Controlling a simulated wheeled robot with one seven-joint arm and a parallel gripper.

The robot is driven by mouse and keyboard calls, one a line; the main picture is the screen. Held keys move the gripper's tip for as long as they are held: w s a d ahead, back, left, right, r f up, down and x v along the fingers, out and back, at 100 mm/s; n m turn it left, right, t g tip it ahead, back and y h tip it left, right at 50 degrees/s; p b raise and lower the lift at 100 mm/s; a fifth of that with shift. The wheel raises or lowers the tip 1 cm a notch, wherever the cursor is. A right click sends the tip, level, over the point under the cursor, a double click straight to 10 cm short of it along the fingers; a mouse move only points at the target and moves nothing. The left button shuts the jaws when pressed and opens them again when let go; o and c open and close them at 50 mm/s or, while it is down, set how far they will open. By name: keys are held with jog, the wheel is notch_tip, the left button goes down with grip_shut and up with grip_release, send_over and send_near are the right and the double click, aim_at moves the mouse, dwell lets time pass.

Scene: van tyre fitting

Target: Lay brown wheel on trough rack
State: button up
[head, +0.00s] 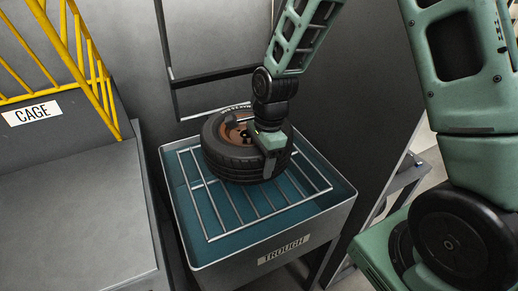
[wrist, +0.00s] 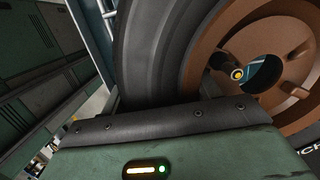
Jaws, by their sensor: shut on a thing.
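The brown wheel (head: 222,150), a black tyre on a brown rim, lies roughly flat over the trough rack (head: 215,205), a grid of metal bars. The rack sits across the open trough (head: 335,205) with blue-green inside. My gripper (head: 270,150) comes down from above and is shut on the wheel at its near right side. I cannot tell whether the wheel's underside touches the bars. In the wrist view the tyre (wrist: 150,55) and brown rim (wrist: 215,45) fill the upper right, close against the gripper. The far fingertip is hidden.
A grey bench (head: 75,215) with a yellow-barred cage (head: 85,50) stands left of the trough. A dark frame (head: 215,75) is on the grey wall behind. A tall dark panel (head: 365,90) stands at the right. The rack's front and left bars are bare.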

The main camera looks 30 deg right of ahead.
jog(key=shift+f+p, duration=0.3)
jog(key=shift+f, duration=2)
jog(key=shift+f, duration=0.15)
jog(key=o, duration=1.8)
